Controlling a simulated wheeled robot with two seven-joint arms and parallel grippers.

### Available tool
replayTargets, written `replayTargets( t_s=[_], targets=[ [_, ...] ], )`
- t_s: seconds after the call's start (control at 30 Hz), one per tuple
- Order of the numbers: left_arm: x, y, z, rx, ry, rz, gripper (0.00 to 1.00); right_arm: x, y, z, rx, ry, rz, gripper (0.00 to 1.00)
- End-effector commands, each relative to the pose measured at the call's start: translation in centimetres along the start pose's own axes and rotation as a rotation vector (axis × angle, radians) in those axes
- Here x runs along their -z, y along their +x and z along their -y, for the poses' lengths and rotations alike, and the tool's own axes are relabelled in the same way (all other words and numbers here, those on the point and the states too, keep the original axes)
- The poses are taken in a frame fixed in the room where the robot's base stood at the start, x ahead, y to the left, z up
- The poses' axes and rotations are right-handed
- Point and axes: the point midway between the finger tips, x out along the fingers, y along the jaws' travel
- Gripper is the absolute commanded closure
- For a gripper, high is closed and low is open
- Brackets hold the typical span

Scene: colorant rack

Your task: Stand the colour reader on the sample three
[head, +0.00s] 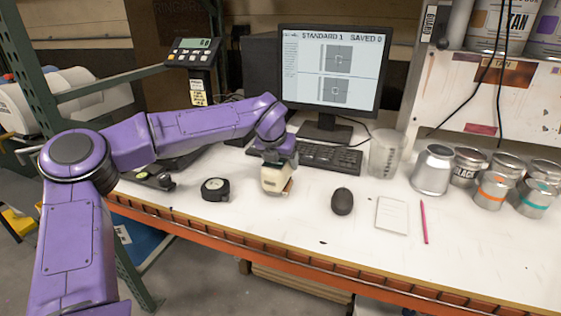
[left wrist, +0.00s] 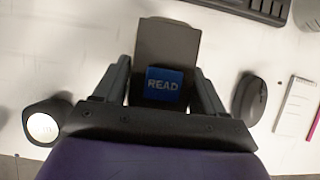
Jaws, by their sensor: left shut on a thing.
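The colour reader (head: 275,181) is a cream, block-like device in the head view, over the middle of the white table. In the left wrist view its dark top has a blue READ button (left wrist: 164,85). My left gripper (head: 274,153) is shut on it from above, with a finger on each side in the left wrist view (left wrist: 163,88). A small orange-brown patch (head: 289,187) shows at the reader's lower right edge; I cannot tell what it is, or whether the reader touches the table. I cannot identify sample three. My right gripper is not in view.
A round black item (head: 215,189) lies left of the reader. A mouse (head: 342,201), white pad (head: 391,215) and pink pencil (head: 424,222) lie right. Behind are a keyboard (head: 325,157), a monitor (head: 334,70) reading "STANDARD 1 SAVED 0", a clear beaker (head: 386,154) and several cans.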

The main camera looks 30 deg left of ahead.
Motion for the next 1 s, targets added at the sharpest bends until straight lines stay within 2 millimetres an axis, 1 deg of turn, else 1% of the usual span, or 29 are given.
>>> replayTargets(
  t_s=[0.03, 0.1, 0.33, 0.37, 0.4, 0.43, 0.67, 0.77, 0.87, 1.0],
  targets=[
    [0.3, 0.5, 0.0, 0.001, -0.001, 0.0, 0.89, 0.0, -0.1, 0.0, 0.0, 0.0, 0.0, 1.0],
    [0.5, 0.8, 0.0, 0.001, 0.0, 0.004, 0.89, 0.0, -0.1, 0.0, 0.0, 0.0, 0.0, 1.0],
    [0.6, 0.9, 0.0, 0.001, 0.0, 0.003, 0.89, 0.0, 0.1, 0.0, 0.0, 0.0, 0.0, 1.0],
    [0.6, 1.0, 0.0, 0.0, 0.0, 0.0, 0.2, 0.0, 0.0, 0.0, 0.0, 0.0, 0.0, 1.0],
    [0.6, 1.0, 0.0, 0.0, 0.0, 0.0, 0.07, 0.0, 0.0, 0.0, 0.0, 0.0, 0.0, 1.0],
    [0.6, 1.0, 0.0, 0.0, -0.001, 0.0, 0.04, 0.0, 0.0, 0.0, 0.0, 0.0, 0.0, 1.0],
    [0.6, 0.9, 0.0, 0.0, -0.001, 0.0, 0.04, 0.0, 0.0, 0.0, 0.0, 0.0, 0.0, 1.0],
    [0.5, 0.5, 0.0, 0.0, -0.001, 0.002, 0.04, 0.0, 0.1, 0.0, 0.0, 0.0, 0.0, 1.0],
    [0.5, -1.2, 0.0, 0.001, -0.002, 0.004, 0.04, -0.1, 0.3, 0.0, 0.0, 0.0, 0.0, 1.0],
    [0.5, -4.9, 0.0, 0.002, -0.001, 0.006, 0.04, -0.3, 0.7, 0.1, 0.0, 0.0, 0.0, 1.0]
  ],
)
